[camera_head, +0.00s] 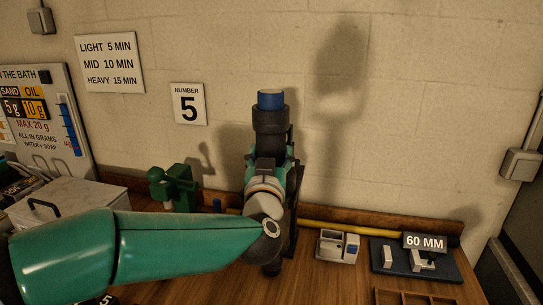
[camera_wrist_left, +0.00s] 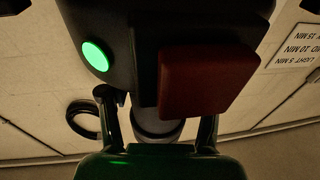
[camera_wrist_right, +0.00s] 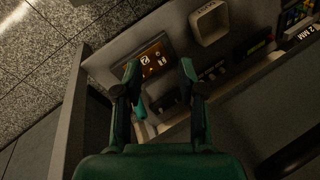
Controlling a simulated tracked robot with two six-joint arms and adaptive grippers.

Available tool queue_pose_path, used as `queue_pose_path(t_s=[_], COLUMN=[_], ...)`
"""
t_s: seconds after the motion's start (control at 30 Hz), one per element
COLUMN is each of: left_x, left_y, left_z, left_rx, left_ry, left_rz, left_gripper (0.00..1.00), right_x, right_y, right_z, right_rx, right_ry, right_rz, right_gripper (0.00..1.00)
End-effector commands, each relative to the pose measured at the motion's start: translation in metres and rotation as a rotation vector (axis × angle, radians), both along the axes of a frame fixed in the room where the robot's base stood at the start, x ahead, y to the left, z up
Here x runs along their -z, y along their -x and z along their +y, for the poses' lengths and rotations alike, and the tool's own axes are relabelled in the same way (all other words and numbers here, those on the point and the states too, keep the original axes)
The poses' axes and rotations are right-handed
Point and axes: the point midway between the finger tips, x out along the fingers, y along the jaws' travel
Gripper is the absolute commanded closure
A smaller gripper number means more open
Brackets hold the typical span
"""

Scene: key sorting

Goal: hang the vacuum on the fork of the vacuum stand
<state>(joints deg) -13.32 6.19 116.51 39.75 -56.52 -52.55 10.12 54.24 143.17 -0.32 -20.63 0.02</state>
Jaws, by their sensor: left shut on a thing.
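The vacuum (camera_head: 270,122), a dark upright body with a blue top end, stands in front of the wall in the head view. My left gripper (camera_head: 265,165) is around its lower part, partly hidden by my own arm. In the left wrist view the vacuum (camera_wrist_left: 160,35) fills the top as a black body with a green light and a dark red block. My left gripper (camera_wrist_left: 158,128) is shut on it. The black vacuum stand (camera_head: 292,215) shows beside and behind the gripper; its fork is hidden, and contact cannot be told. My right gripper (camera_wrist_right: 160,72) is open and empty.
A green device (camera_head: 178,187) stands left of the vacuum. A small white-grey box (camera_head: 337,246) and a dark tray (camera_head: 450,270) marked 60 MM lie to the right. A yellow tube (camera_head: 380,233) runs along the bench back. A black ring (camera_wrist_left: 83,120) shows in the left wrist view.

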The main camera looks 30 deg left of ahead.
Motion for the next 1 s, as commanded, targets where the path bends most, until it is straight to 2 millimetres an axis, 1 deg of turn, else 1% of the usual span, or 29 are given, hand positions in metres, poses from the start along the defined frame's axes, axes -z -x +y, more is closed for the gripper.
queue_pose_path(t_s=[0.03,0.17,0.2,0.4,0.43,0.53,0.67,0.77,1.0], left_x=[-0.005,-0.004,-0.003,-0.001,0.005,0.004,0.004,0.004,0.008], left_y=[0.001,0.001,0.0,0.0,0.0,0.001,0.008,0.021,0.065], left_z=[0.001,0.001,0.001,0.0,-0.001,-0.001,-0.004,-0.01,-0.03], left_rx=[-0.003,-0.003,-0.002,-0.001,0.002,0.002,0.002,0.003,0.004], left_ry=[-0.002,-0.001,-0.001,0.0,0.002,0.002,0.002,0.001,0.002], left_rz=[-0.012,-0.008,-0.007,-0.003,0.011,0.009,0.006,0.004,-0.002], left_gripper=[0.32,0.11,0.08,0.08,0.08,0.08,0.08,0.08,0.08], right_x=[0.0,0.0,0.0,0.0,0.0,0.0,0.0,0.0,0.0], right_y=[0.0,0.0,0.0,0.0,0.0,0.0,0.0,0.0,0.0], right_z=[0.0,0.0,0.0,0.0,0.0,0.0,0.0,0.0,0.0], right_rx=[0.0,0.0,0.0,0.0,0.0,0.0,0.0,0.0,0.0], right_ry=[0.0,0.0,0.0,0.0,0.0,0.0,0.0,0.0,0.0], right_rz=[0.0,0.0,0.0,0.0,0.0,0.0,0.0,0.0,0.0], right_gripper=[0.6,0.6,0.6,0.6,0.6,0.6,0.6,0.6,0.6])
